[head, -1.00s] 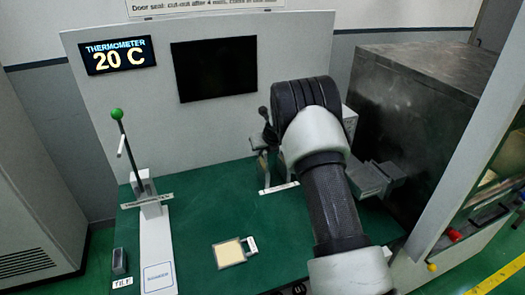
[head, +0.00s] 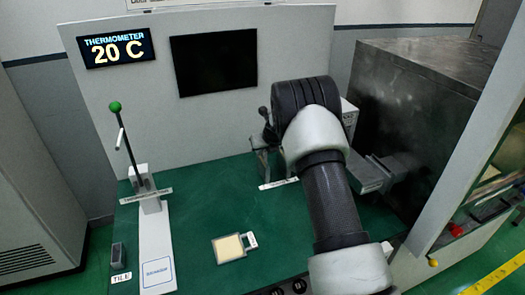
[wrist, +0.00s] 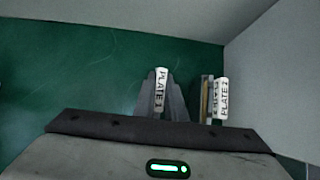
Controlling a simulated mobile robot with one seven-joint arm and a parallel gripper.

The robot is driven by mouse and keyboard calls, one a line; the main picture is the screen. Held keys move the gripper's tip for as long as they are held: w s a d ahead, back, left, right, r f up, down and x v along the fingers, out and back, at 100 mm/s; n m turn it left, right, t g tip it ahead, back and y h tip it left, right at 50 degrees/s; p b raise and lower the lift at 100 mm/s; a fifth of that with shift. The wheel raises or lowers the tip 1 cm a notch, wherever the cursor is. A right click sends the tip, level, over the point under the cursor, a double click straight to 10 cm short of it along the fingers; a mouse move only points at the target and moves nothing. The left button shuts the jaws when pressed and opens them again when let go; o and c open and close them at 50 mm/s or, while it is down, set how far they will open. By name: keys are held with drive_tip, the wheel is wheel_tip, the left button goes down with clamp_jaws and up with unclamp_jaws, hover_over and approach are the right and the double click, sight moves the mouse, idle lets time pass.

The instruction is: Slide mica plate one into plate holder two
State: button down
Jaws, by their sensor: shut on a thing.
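The plate's body below the tag is mostly hidden. To its right, apart from it, a white tag reading PLATE 2 (wrist: 221,98) stands beside narrow upright strips (wrist: 207,92), which I take as plate holder two; its slot cannot be made out. In the head view my own arm hides the gripper and both of these.
A pale square plate with a tag (head: 229,248) lies on the green bench (head: 205,205). A green-knobbed lever stand (head: 150,215) is at left. A dark metal box (head: 420,110) stands at right. A grey wall rises on the right in the wrist view (wrist: 280,75).

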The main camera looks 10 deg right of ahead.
drive_tip(key=shift+s+f, duration=0.1)
drive_tip(key=shift+f, duration=0.05)
drive_tip(key=c, duration=1.7)
unclamp_jaws()
drive_tip(key=shift+c, duration=0.2)
drive_tip(key=v, duration=1.7)
